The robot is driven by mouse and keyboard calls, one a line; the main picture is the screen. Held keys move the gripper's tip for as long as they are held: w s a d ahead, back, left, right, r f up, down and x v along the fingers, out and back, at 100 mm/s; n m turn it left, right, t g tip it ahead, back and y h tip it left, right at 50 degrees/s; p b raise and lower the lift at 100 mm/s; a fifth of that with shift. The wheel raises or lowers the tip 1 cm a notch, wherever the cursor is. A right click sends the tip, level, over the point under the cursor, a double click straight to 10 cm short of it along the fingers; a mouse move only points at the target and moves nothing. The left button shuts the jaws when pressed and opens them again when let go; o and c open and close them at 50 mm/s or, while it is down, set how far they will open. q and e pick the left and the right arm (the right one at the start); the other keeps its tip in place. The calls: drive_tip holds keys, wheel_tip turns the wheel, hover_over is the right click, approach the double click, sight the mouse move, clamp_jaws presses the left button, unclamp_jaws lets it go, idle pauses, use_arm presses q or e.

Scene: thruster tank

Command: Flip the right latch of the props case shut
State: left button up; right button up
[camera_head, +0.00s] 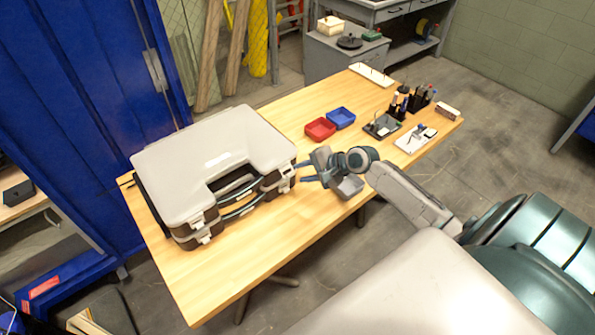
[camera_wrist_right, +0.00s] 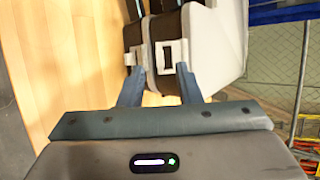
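The props case (camera_head: 215,150), light grey with dark sides, lies on the wooden table with its lid down and its handle side toward me. Its right latch (camera_head: 291,181) is at the right front corner; the left latch (camera_head: 204,237) is at the near left corner. My right gripper (camera_head: 303,171) is open just right of the right latch. In the right wrist view the fingers (camera_wrist_right: 158,85) are apart and point at the case edge, with the pale latch (camera_wrist_right: 172,53) ahead, near one finger. I cannot tell whether they touch. My left gripper is not in view.
Pen holders and small trays fill the far right end. The table's near left is clear.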

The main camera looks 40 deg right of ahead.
sight(291, 175)
drive_tip(key=shift+x, duration=1.55)
clamp_jaws()
